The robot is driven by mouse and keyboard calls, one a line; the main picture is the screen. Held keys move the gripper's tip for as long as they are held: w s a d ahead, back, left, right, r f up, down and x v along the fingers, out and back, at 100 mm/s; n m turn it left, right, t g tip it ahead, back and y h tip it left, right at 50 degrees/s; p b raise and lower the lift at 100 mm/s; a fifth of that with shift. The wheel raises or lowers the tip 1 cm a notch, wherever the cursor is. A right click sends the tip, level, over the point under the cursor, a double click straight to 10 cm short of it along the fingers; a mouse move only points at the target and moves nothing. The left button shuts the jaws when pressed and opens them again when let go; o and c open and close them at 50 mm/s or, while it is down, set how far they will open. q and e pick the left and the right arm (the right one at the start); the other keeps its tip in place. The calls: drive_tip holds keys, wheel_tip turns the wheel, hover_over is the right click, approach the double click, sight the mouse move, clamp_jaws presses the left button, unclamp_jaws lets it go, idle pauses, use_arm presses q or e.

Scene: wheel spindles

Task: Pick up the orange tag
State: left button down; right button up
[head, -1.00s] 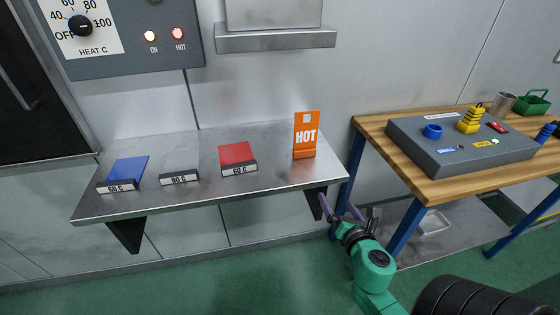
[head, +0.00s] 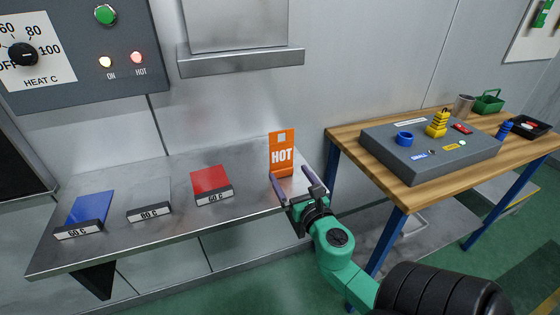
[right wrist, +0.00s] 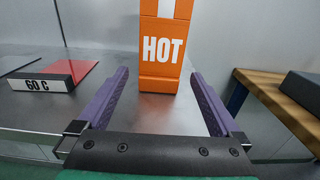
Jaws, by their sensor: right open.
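The orange tag (head: 282,152) stands upright on the metal shelf (head: 240,196), near its right end, with white "HOT" lettering on its face. It also shows in the right wrist view (right wrist: 162,45), straight ahead between the fingers and beyond their tips. My right gripper (head: 293,176) is open and empty, in front of the tag at the shelf's front edge. In the right wrist view its two purple fingers (right wrist: 158,82) are spread wider than the tag. My left gripper is not in view.
Blue (head: 90,208), grey (head: 150,193) and red (head: 210,180) labelled plates lie on the shelf left of the tag. A wooden bench (head: 420,196) with a grey fixture block (head: 430,165) stands to the right. A metal ledge (head: 240,61) juts from the wall above.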

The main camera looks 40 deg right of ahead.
sight(281, 160)
drive_tip(key=p+x, duration=0.1)
drive_tip(key=x, duration=0.9)
drive_tip(key=shift+w+d+r+p, duration=0.15)
drive_tip(key=shift+p, duration=0.15)
drive_tip(key=shift+w, duration=0.1)
drive_tip(key=c, duration=1.2)
